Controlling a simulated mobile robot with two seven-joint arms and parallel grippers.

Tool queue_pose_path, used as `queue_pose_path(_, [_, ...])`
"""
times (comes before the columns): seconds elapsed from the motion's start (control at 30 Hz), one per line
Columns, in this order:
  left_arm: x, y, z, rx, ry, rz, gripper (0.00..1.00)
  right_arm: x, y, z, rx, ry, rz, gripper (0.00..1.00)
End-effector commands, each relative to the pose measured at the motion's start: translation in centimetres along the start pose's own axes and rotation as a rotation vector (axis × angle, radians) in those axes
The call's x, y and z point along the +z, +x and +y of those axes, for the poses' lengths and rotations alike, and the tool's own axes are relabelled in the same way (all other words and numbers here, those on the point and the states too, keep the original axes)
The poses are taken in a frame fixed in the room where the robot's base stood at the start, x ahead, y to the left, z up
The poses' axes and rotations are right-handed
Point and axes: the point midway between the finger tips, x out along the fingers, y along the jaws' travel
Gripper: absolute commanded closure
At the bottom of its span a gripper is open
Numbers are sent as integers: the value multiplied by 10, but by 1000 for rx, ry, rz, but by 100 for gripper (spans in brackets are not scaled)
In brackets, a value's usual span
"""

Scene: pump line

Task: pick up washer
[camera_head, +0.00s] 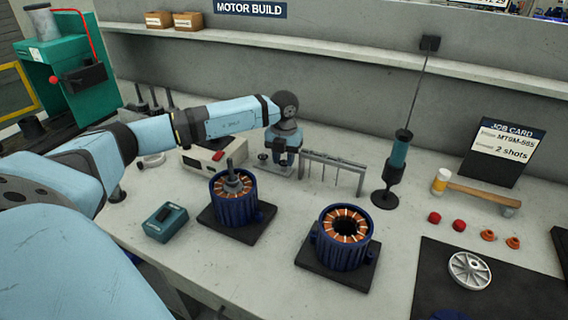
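My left arm reaches in from the left, and its gripper (279,160) points down at the back of the bench, beside a grey metal rack (335,170) with thin upright bars. The fingertips are small and overlap a low grey base there, so I cannot tell whether they are open or shut. I cannot make out a washer for certain. A pale ring-shaped item (152,160) lies near the back left, partly behind my arm. Two small orange ring-like parts (487,235) lie at the right. My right gripper is not in view.
Two blue motor stators (236,210) (326,248) stand on dark plates; the left one holds a shaft. A teal box (166,222), a control box (208,160), an upright driver (396,165), red caps (459,225) and a white wheel (469,270) stand around. The front middle is clear.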

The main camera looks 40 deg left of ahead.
Motion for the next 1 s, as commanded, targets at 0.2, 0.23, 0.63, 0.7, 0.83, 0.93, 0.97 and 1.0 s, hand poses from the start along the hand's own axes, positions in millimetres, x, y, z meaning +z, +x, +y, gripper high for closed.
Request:
queue_pose_path(0.2, [0,0,0,0,0,0,83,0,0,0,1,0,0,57])
queue_pose_path(0.23, [0,0,0,0,0,0,83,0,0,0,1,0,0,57])
queue_pose_path(0.63, [1,-19,0,-1,1,-3,83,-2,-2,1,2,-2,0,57])
queue_pose_path(0.7, [1,-32,0,-2,1,-4,83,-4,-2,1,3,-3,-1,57])
queue_pose_path(0.83, [1,-66,0,-2,0,-5,83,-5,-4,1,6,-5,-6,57])
queue_pose_path(0.93, [1,-97,0,-2,0,-5,83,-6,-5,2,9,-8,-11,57])
queue_pose_path(0.97, [1,-106,0,-3,0,-5,83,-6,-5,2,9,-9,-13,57])
queue_pose_path(1.0, [1,-118,0,-2,0,-5,83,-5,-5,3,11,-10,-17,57])
